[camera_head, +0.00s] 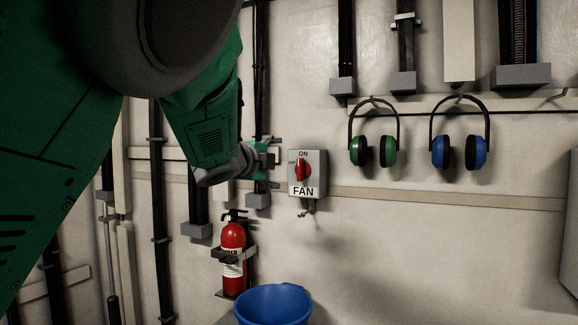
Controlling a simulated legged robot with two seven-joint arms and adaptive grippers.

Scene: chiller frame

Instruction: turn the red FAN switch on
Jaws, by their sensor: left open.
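The red FAN switch knob (302,170) sits on a grey switch box (319,172) on the wall, near the middle of the head view. The box reads ON at the top, OFF at the left and FAN below. The knob looks roughly upright; its exact setting is hard to tell. My left gripper (275,154) is open and empty, just left of the box, with its fingers pointing right toward it. A small gap shows between the fingertips and the box. My right gripper is not in view.
Green earmuffs (388,150) and blue earmuffs (439,152) hang on hooks right of the box. A red fire extinguisher (232,238) is mounted below my left gripper. A blue bucket (272,307) stands below. Dark vertical conduits run behind my arm. The wall below the earmuffs is clear.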

